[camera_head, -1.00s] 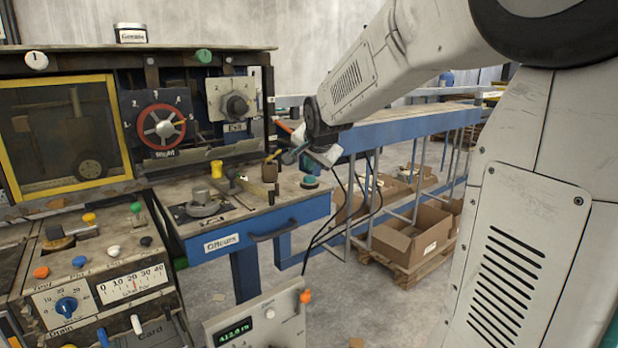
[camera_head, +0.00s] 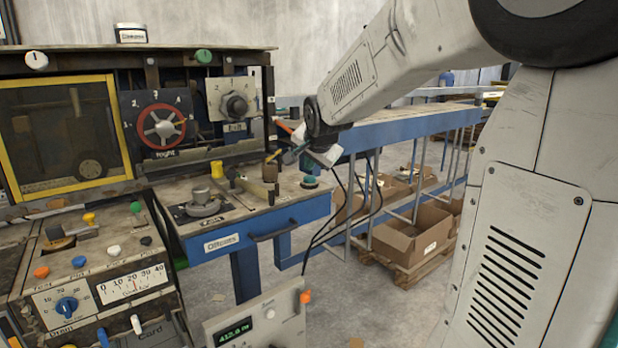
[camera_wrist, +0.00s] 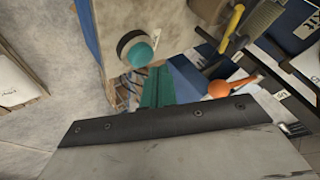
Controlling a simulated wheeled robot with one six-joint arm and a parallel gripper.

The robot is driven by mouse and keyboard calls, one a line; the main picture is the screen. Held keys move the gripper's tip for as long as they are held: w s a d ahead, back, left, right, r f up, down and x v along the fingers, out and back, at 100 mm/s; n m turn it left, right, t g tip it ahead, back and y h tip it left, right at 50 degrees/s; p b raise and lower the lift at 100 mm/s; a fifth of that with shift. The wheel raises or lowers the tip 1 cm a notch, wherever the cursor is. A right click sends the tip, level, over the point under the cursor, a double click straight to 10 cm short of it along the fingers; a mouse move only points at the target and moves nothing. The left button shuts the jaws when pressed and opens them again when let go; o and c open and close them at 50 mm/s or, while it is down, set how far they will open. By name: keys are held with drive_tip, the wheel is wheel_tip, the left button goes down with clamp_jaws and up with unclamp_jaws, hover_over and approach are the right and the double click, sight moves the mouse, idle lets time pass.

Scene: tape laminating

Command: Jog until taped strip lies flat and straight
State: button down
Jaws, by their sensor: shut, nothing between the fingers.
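My gripper (camera_head: 291,157) is over the right end of the blue-framed bench (camera_head: 252,241). Its teal fingers (camera_wrist: 157,90) are shut and empty. A teal-green dome button (camera_head: 310,181) on a dark round base stands on the bench corner, just below and right of the fingertips in the head view. It also shows in the wrist view as a teal dome (camera_wrist: 139,55), beyond the fingers and slightly left; I see no contact. A small pale label beside it is unreadable. I cannot make out a taped strip in either view.
An orange-tipped lever (camera_wrist: 218,89) and a yellow handle (camera_wrist: 232,22) are right of the fingers. Left of my gripper are a red handwheel (camera_head: 161,127), a yellow-framed window (camera_head: 62,135) and a control panel (camera_head: 85,275). Cardboard boxes (camera_head: 405,243) sit on a pallet.

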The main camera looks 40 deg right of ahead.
drive_tip(key=shift+f, duration=0.1)
drive_tip(key=shift+f, duration=0.3)
